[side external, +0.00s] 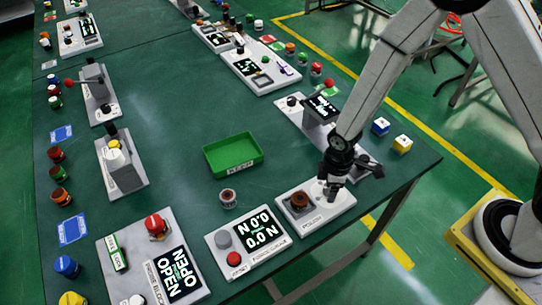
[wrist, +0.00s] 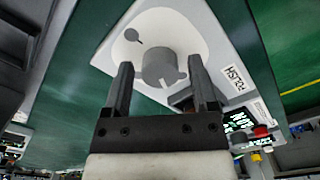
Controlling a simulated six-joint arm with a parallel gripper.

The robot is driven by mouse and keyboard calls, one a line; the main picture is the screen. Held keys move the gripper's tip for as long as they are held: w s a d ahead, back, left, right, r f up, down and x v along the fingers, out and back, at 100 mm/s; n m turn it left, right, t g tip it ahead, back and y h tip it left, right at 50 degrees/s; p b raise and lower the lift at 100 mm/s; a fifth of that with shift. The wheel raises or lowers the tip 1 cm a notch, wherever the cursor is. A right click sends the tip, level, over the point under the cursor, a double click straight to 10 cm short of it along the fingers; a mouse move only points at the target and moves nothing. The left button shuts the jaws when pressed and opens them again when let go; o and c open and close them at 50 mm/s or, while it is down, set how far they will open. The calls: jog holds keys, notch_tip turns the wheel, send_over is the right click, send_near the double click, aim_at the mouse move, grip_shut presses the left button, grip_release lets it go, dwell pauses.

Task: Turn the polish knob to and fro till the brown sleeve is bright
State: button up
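The polish unit (side external: 318,217) is a pale plate near the table's right front edge, with a POLISH label that also shows in the wrist view (wrist: 233,78). The brown sleeve (side external: 299,199) sits on a dark square holder at the plate's left end; it looks dull brown. In the wrist view the grey polish knob (wrist: 158,70) with a light pointer mark stands between my fingers. My gripper (wrist: 160,66) is open, a finger on each side of the knob, with visible gaps. In the side view my gripper (side external: 331,190) points down over the plate's right part and hides the knob.
A force gauge unit (side external: 248,240) with a display stands left of the polish unit. A ring-shaped part (side external: 228,198) lies behind it. A green KEEP tray (side external: 233,155) is farther back. Another grey unit (side external: 322,128) stands behind my arm. Open table lies around the tray.

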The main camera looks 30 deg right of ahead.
grip_shut()
jog(key=shift+m, duration=0.4)
jog(key=m, duration=1.2)
jog(key=shift+s, duration=0.1)
dwell(0.5)
jog(key=shift+o, duration=1.3)
grip_release()
